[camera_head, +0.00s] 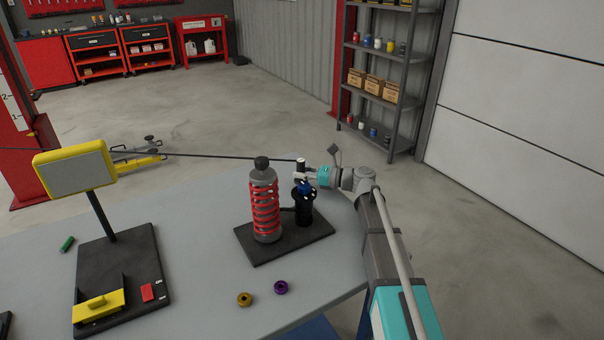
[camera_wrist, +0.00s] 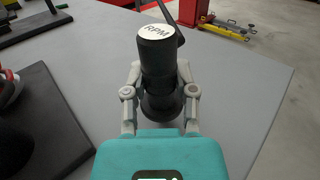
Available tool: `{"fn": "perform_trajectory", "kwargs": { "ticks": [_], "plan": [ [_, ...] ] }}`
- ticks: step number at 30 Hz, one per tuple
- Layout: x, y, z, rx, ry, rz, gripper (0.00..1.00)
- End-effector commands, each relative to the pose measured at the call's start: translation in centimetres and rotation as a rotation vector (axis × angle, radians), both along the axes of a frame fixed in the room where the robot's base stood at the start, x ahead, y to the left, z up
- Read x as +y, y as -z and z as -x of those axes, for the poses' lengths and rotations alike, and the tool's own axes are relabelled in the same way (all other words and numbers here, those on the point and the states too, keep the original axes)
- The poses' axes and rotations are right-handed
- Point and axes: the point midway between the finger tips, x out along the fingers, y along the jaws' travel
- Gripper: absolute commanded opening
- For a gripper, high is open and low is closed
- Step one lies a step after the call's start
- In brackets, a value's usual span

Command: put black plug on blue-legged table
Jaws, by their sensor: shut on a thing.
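The black plug (camera_wrist: 155,50), a cylinder with a white top marked RPM, stands upright between the fingers of my gripper (camera_wrist: 160,88) in the wrist view. My gripper is shut around its sides. In the head view the plug (camera_head: 301,167) and my gripper (camera_head: 308,174) are at the far right of the table, in front of or above the black canister; the exact gap is unclear. A dark cable runs from the plug to the left. The grey-topped table (camera_head: 200,290) shows a blue part under its front edge. Whether the plug touches the tabletop cannot be told.
A red-coiled shock absorber (camera_head: 264,205) and a black canister (camera_head: 304,208) stand on a black base. A yellow-framed display (camera_head: 75,170) stands at left. Gold (camera_head: 244,299) and purple (camera_head: 281,287) rings lie in front. Bare tabletop shows in the wrist view (camera_wrist: 235,75).

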Motion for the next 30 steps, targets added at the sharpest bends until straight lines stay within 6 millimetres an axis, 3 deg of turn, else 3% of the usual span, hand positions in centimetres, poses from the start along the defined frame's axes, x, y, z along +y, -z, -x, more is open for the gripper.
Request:
{"fn": "perform_trajectory", "kwargs": {
  "ticks": [4, 5, 10, 27, 30],
  "plan": [
    [0.0, 0.39, 0.0, 0.0, 0.0, 0.0, 0.0],
    [0.0, 0.37, 0.0, 0.0, 0.0, 0.0, 0.38],
    [0.0, 0.28, 0.0, 0.0, 0.0, 0.0, 0.69],
    [-0.03, -0.13, -0.01, 0.0, 0.0, 0.0, 0.7],
    [-0.81, -0.01, 0.14, 0.0, 0.002, 0.0, 0.7]
  ]
}}
